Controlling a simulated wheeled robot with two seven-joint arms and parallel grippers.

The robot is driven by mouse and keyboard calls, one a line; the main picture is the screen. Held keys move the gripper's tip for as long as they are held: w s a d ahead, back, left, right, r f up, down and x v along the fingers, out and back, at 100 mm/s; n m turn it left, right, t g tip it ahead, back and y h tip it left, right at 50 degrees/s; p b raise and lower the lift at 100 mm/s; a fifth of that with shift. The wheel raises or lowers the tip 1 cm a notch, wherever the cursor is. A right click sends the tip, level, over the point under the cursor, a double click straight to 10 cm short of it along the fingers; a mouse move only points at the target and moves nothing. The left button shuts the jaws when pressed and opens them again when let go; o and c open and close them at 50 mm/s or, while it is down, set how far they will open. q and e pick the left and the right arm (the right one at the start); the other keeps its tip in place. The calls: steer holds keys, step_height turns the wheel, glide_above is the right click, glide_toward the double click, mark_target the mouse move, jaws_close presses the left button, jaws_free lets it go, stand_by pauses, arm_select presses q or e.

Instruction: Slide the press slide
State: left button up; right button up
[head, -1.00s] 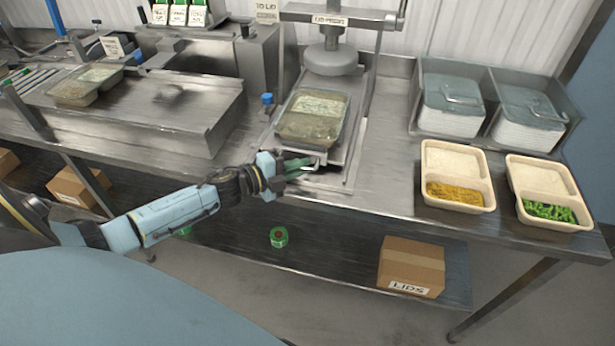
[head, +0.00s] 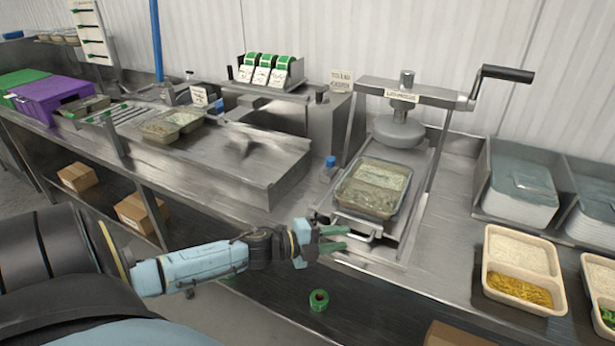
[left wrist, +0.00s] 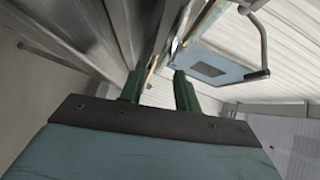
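The lid press (head: 402,97) stands on the steel bench in the head view, with its round press head (head: 399,132) raised. Its slide (head: 392,233) sticks out toward the front, with a wire handle (head: 359,226) at its front edge. A clear-lidded tray (head: 374,188) lies on the slide, in front of the press head. My left gripper (head: 345,238) is at the slide's front left, close to the handle. Its green fingers are apart; contact with the handle is unclear. The left wrist view shows the fingers (left wrist: 158,90) apart. My right gripper is out of view.
A blue-capped bottle (head: 329,168) stands left of the slide. A filled tray (head: 522,265) and lid stacks (head: 519,185) are at the right. A steel platform (head: 235,155) is to the left. A green tape roll (head: 319,300) lies below the bench edge.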

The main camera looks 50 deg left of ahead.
arm_select(q)
steer(key=v, duration=0.8)
steer(key=shift+s+a, duration=0.15)
steer(key=shift+s, duration=0.2)
